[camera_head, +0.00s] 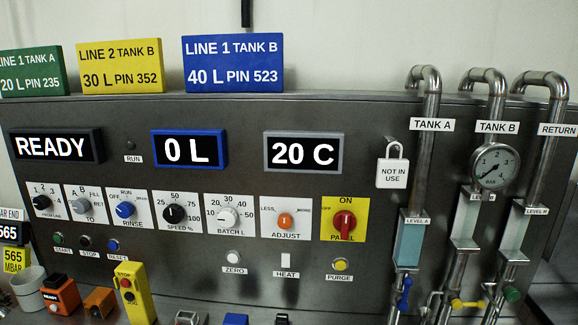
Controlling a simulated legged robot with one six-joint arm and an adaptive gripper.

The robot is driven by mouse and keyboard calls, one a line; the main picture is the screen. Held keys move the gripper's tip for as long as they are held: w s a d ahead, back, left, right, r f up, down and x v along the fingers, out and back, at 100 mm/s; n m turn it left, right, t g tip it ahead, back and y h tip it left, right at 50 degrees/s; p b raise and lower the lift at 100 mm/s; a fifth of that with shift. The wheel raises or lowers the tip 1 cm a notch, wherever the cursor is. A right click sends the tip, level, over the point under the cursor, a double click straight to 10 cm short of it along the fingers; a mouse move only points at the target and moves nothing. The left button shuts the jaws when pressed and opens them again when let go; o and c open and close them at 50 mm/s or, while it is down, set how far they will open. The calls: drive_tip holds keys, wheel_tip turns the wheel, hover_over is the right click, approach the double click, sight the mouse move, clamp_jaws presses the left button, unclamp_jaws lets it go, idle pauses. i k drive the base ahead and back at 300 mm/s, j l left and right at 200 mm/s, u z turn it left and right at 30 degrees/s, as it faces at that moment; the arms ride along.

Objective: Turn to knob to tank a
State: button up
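The "TO" selector knob (84,215) is a small grey knob on a white plate marked A, B and FILL. It sits on the left part of the grey control panel, between a black knob marked with numbers and the blue RINSE knob. The way its pointer faces is too small to tell. The TANK A pipe (431,101) stands at the right of the panel, with a bluish level glass below it. My gripper is not in view.
Other knobs share the row, including the blue RINSE knob (125,209) and the red PANEL knob (344,221). Displays above read READY, 0 L and 20 C. A yellow pendant (134,292), an orange box (60,296) and a light cup (29,288) stand below the panel.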

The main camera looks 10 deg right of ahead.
sight(81, 206)
drive_tip(key=u, duration=1.4)
drive_tip(key=j, duration=0.9)
drive_tip(key=i+j+u, duration=0.1)
drive_tip(key=i+j, duration=0.2)
drive_tip(key=i+j+u, duration=0.1)
drive_tip(key=i+j, duration=0.2)
drive_tip(key=j, duration=0.25)
drive_tip(key=i+l, duration=0.2)
drive_tip(key=i, duration=0.25)
drive_tip(key=i+l+u, duration=0.1)
drive_tip(key=i, duration=0.35)
drive_tip(key=l, duration=0.1)
